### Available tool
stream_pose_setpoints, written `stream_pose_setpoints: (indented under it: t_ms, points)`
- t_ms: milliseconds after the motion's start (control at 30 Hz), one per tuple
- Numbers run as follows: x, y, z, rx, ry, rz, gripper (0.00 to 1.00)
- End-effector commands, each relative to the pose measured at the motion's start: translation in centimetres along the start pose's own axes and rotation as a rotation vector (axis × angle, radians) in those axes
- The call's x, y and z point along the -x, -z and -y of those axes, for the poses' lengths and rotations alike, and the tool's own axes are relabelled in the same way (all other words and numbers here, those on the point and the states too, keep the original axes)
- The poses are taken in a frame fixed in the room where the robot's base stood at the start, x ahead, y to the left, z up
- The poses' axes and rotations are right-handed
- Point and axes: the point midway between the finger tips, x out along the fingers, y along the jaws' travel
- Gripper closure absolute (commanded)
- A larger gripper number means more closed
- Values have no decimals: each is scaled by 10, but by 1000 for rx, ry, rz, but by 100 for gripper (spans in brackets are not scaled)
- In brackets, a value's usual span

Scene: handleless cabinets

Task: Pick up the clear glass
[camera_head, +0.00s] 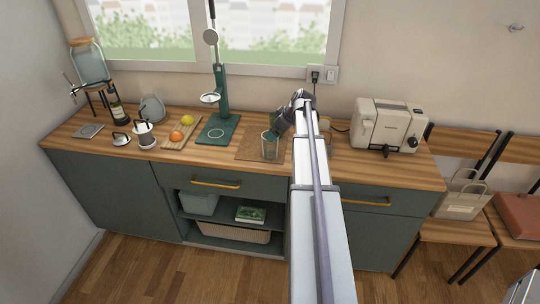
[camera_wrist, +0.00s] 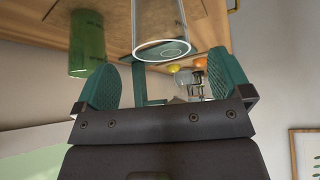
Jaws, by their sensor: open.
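The clear glass (camera_head: 269,146) stands upright on a brown mat on the wooden counter. In the wrist view the clear glass (camera_wrist: 162,25) is at the top centre, its rim partly between the fingertips in the picture. My gripper (camera_head: 279,131) is close to the glass, just behind and to its right in the head view. In the wrist view my gripper (camera_wrist: 157,66) has its two teal fingers wide apart, with nothing held. I cannot tell whether either finger touches the glass.
A green glass (camera_wrist: 90,45) stands near the clear one. The brown mat (camera_head: 248,155) lies under the glass. A green press stand (camera_head: 217,130) and a board with fruit (camera_head: 177,138) are to the left. A cream toaster (camera_head: 388,125) is to the right.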

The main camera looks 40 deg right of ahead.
Motion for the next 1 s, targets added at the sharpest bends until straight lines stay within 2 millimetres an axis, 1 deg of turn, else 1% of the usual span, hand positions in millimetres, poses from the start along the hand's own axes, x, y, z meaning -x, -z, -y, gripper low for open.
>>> stream_pose_setpoints:
  t_ms: [33,133,200,267,400,433,500,700,1000]
  points:
    - [-11,-3,0,0,0,0,4]
    - [-9,0,0,0,0,0,4]
    - [-14,-1,0,0,0,1,4]
    - [-25,-3,0,0,1,1,4]
    - [-55,-5,-1,0,1,1,4]
    - [-59,-4,-1,0,1,1,4]
    - [-63,-3,-1,0,1,1,4]
    - [-60,0,0,-1,0,1,5]
    - [-59,0,0,-1,1,1,33]
